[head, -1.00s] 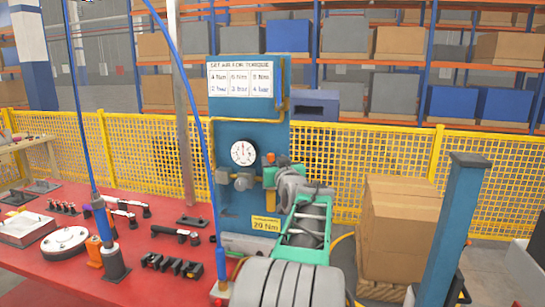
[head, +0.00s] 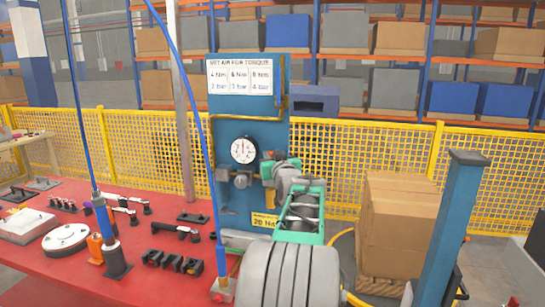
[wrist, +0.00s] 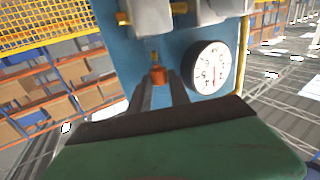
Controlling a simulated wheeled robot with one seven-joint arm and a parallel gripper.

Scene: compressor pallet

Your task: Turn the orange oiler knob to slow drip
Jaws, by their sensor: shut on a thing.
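The orange oiler knob (wrist: 158,75) sits on the blue panel (wrist: 105,35), between my fingertips in the wrist view. My gripper (wrist: 159,82) is shut on it, with one dark finger on each side. In the head view my gripper (head: 272,166) is at the panel's right side, just right of the gauge. My wrist and arm largely hide the oiler there. Only a small orange-red spot shows at the fingertips, and I cannot tell the knob's turn angle.
A white dial gauge (head: 243,151) is close left of my gripper. A yellow pipe (head: 245,119) runs above it. The red table (head: 160,240) holds several tools and sockets. Stacked cardboard boxes (head: 397,225) and a blue post (head: 455,220) stand to the right.

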